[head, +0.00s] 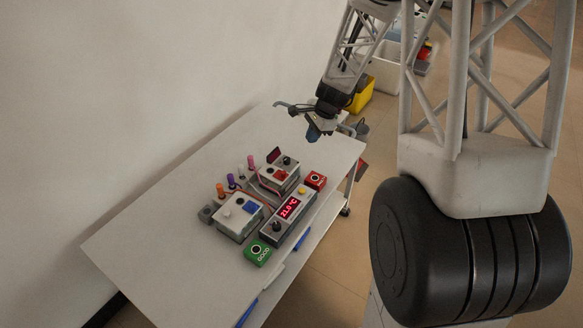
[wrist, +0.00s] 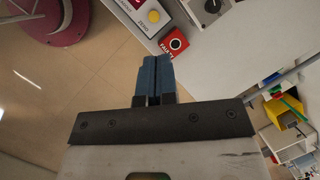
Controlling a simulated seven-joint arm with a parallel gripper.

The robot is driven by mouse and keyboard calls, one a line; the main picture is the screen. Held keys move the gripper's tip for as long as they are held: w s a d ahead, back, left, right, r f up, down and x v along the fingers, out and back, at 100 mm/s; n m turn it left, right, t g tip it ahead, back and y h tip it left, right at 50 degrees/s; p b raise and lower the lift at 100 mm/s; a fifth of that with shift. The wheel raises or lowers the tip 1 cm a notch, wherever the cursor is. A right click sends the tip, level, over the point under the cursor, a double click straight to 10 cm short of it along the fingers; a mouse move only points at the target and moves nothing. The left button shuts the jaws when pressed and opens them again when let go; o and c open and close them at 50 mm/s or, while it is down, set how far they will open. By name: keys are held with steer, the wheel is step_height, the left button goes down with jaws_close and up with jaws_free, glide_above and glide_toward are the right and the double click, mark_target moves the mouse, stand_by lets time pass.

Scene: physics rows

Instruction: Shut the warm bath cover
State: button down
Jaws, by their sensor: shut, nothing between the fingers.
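My gripper (head: 313,134) is in the air above the far right part of the white table, beyond the red button box and touching nothing. In the wrist view its two blue fingers (wrist: 155,62) are pressed together and empty. Two white instrument boxes stand on the table: a near one (head: 238,216) with a blue square on top, and a far one (head: 278,178) with a black knob. A small dark red panel (head: 273,155) stands up behind the far box. I cannot tell which box is the warm bath, or whether this panel is its cover.
A grey console (head: 288,212) shows red 21.0 °C digits. A green box (head: 257,252) marked GOOD and a red button box (head: 316,180) flank it; the red one also shows in the wrist view (wrist: 176,43). Coloured pegs stand behind. The table's left half (head: 140,240) is bare.

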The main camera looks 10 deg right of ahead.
steer(key=w+d+f+m, duration=0.1)
steer(key=w+f+m, duration=0.2)
steer(key=f, duration=0.6)
steer(key=shift+w+d+y, duration=0.3)
steer(key=shift+w+d, duration=0.05)
steer(key=shift+w, duration=0.45)
steer(key=shift+f, duration=0.1)
glide_toward(288, 175)
step_height(288, 175, down, 5)
steer(key=d, duration=0.2)
steer(key=shift+a+f, duration=0.15)
steer(key=shift+a, duration=2)
